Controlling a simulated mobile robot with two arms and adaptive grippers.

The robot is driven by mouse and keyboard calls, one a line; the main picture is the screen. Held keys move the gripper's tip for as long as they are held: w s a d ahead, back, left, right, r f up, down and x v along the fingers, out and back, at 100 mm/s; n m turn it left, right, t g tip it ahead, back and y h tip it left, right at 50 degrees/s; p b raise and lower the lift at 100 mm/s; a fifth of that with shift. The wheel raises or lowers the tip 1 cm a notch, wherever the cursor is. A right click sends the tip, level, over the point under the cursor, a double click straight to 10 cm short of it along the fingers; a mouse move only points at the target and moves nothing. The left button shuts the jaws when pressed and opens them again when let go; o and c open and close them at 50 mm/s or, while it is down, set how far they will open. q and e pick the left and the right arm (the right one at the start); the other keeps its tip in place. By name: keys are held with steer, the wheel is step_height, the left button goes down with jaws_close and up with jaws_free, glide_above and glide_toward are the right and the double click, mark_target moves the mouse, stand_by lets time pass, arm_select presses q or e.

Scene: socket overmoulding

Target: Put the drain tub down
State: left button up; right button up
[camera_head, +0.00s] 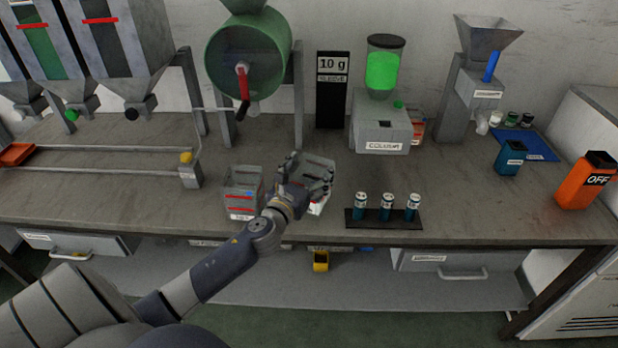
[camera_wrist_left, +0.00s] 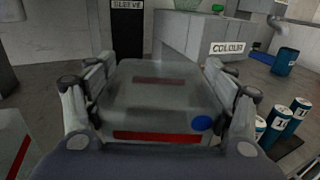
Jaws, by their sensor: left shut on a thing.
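My left gripper (camera_head: 306,183) is shut on a grey, see-through tub (camera_head: 318,163), which I take to be the drain tub. In the left wrist view this tub (camera_wrist_left: 160,100) sits between the two fingers, with a red stripe and a blue dot on its near side. It is at the bench's middle front, low over or on the top; I cannot tell whether it touches. The gripper and wrist hide much of it in the head view. A similar tub (camera_head: 243,187) with red stripes stands just to the left. My right gripper is not in view.
A black rack with several blue vials (camera_head: 386,215) stands close on the right. Behind are the colour machine (camera_head: 381,125), a black "10 g" sign (camera_head: 332,90) and a green drum (camera_head: 247,55). The bench (camera_head: 460,205) is bare right of the rack, up to an orange container (camera_head: 585,182).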

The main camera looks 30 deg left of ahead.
arm_select(q)
step_height(320, 180, down, 2)
steer(key=shift+f, duration=0.15)
steer(key=shift+f+b, duration=0.1)
steer(key=shift+b, duration=0.2)
steer(key=o, duration=1.7)
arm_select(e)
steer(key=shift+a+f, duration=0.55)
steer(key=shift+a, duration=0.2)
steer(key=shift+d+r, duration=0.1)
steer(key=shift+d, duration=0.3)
